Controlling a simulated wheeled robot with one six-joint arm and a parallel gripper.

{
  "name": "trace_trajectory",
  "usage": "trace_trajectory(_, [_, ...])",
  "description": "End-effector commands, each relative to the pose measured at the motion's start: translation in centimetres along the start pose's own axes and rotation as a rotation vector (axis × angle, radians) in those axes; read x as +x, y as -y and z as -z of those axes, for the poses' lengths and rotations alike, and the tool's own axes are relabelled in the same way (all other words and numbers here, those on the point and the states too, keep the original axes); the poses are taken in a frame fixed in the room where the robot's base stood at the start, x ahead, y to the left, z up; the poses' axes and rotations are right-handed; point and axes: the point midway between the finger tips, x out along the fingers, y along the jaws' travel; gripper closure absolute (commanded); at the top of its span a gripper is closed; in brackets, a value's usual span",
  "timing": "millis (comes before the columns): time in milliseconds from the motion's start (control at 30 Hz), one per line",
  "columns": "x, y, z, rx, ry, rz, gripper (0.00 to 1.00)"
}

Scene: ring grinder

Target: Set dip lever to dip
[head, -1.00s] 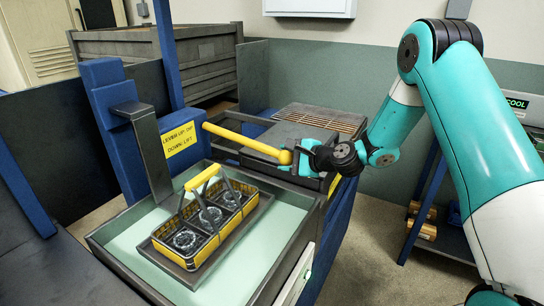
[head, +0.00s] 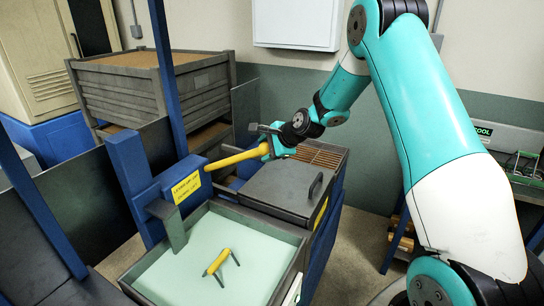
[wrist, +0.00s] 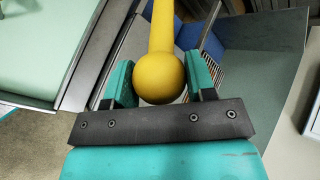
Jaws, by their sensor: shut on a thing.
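The yellow dip lever (head: 235,158) runs from the blue post (head: 130,175), tilted slightly upward to the right. My gripper (head: 268,149) is at its right end. In the wrist view my gripper (wrist: 161,82) has its teal fingers on both sides of the lever's yellow ball (wrist: 160,78), shut on it. A yellow sign (head: 186,187) on the post's housing tells of lever up for dip and down for lift. The basket's yellow handle (head: 218,262) and dark struts stick out of the pale green liquid in the tank (head: 200,250); the basket's body is hidden below.
A grey lid with a handle (head: 285,190) lies right of the tank, with a slatted grate (head: 322,156) behind it. A grey crate (head: 150,85) stands at the back left. A shelf unit (head: 520,170) is at the right. Bare floor lies between.

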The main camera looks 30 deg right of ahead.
Motion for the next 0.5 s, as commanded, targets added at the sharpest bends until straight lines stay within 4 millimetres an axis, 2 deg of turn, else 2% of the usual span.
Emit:
trace_trajectory(33, [-0.5,1.4,-0.7,-0.004,0.003,0.011,0.92])
trace_trajectory(133, [-0.6,2.5,-1.5,-0.005,0.003,0.012,0.92])
trace_trajectory(500, [-0.5,4.2,-2.6,-0.004,0.003,0.012,0.92])
